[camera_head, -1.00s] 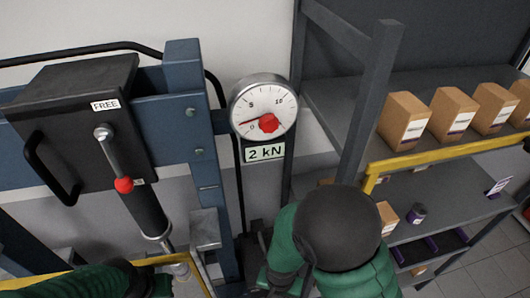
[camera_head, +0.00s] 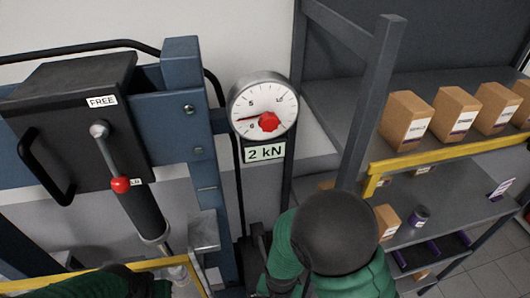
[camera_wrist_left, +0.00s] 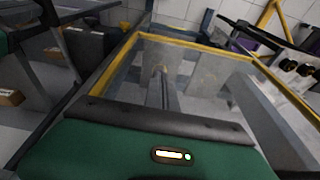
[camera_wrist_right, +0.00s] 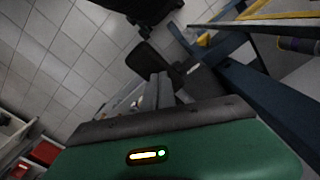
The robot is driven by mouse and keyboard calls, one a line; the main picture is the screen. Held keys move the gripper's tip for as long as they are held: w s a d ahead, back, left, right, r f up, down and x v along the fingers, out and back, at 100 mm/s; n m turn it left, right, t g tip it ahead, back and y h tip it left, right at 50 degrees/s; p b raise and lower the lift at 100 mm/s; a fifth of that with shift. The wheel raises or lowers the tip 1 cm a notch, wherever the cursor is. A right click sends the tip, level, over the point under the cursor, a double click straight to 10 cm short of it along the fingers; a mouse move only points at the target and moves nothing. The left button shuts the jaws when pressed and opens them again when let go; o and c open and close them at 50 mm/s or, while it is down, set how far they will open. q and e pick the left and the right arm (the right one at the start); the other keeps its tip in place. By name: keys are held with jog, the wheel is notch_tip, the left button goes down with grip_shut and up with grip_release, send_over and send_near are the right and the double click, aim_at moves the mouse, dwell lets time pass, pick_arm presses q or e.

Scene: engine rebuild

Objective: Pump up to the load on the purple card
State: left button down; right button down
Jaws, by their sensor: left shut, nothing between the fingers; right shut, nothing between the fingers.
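My left gripper (camera_wrist_left: 163,78) is shut and empty near a yellow-edged frame.
A blue press frame (camera_head: 185,130) carries a black box (camera_head: 70,115) marked "FREE" and a lever with a red knob (camera_head: 120,185). Shelves at the right hold several cardboard boxes (camera_head: 455,112) behind a yellow rail (camera_head: 450,152). A dark grey post (camera_head: 370,100) stands beside the gauge.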

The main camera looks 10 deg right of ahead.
jog(key=shift+f, duration=0.1)
dwell(0.4)
jog(key=shift+f+b, duration=0.85)
jog(key=shift+f, duration=0.3)
dwell(0.3)
jog(key=shift+f+b, duration=0.85)
jog(key=shift+f, duration=0.1)
dwell(0.5)
jog(key=shift+f+b, duration=0.85)
jog(key=shift+f, duration=0.3)
dwell(0.4)
jog(key=shift+f+b, duration=0.8)
jog(key=shift+f, duration=0.4)
